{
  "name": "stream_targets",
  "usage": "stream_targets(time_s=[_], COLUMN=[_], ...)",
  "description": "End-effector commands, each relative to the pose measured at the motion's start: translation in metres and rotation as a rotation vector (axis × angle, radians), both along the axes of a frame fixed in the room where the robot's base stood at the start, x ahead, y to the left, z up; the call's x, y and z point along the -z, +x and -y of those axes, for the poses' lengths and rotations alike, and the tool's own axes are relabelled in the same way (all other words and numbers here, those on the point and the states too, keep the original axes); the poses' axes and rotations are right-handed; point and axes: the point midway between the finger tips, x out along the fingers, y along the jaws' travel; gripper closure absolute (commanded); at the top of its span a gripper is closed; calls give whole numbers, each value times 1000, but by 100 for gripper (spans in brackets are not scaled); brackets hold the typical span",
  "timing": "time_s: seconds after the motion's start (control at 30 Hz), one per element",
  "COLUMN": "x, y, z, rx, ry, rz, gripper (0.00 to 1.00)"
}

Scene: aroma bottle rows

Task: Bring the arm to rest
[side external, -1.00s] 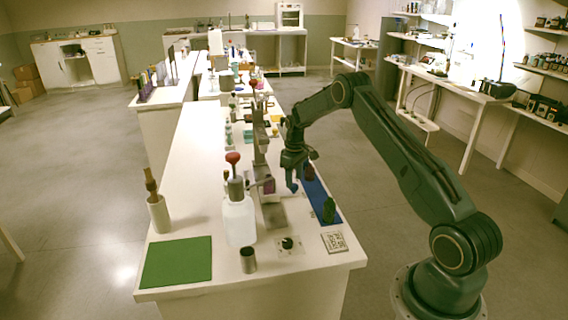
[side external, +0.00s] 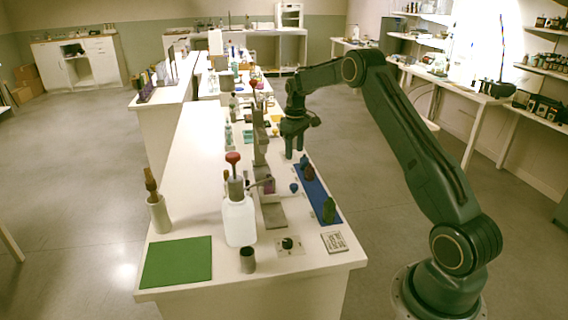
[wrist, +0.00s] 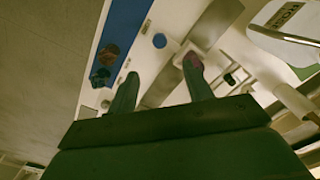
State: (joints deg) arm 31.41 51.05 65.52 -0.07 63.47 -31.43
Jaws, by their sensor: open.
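My gripper (side external: 294,151) hangs above the bench, pointing down, with its fingers apart and nothing between them. In the wrist view its two fingers (wrist: 160,85) are spread wide. A small round blue thing (side external: 293,188) sits below the gripper, left of a blue strip (side external: 321,199); it also shows in the wrist view (wrist: 160,40), clear of the fingers. On the strip stand a dark reddish bottle (side external: 308,173) and a dark green bottle (side external: 329,210).
A white pump bottle (side external: 239,220), a grey upright stand (side external: 260,150) and a metal cup (side external: 248,260) are left of the strip. A green mat (side external: 177,262) lies at the front left. A patterned tile (side external: 334,242) lies at the front right.

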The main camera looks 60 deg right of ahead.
Motion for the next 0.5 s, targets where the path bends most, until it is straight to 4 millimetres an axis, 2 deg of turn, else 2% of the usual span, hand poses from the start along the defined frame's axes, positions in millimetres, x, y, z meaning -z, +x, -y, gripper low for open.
stream_targets(time_s=[0.3, 0.5], x=[-3, -25], y=[0, -1], z=[-2, -17], rx=[0, -1], ry=[-2, -12], rz=[3, 20], gripper=[49, 49])
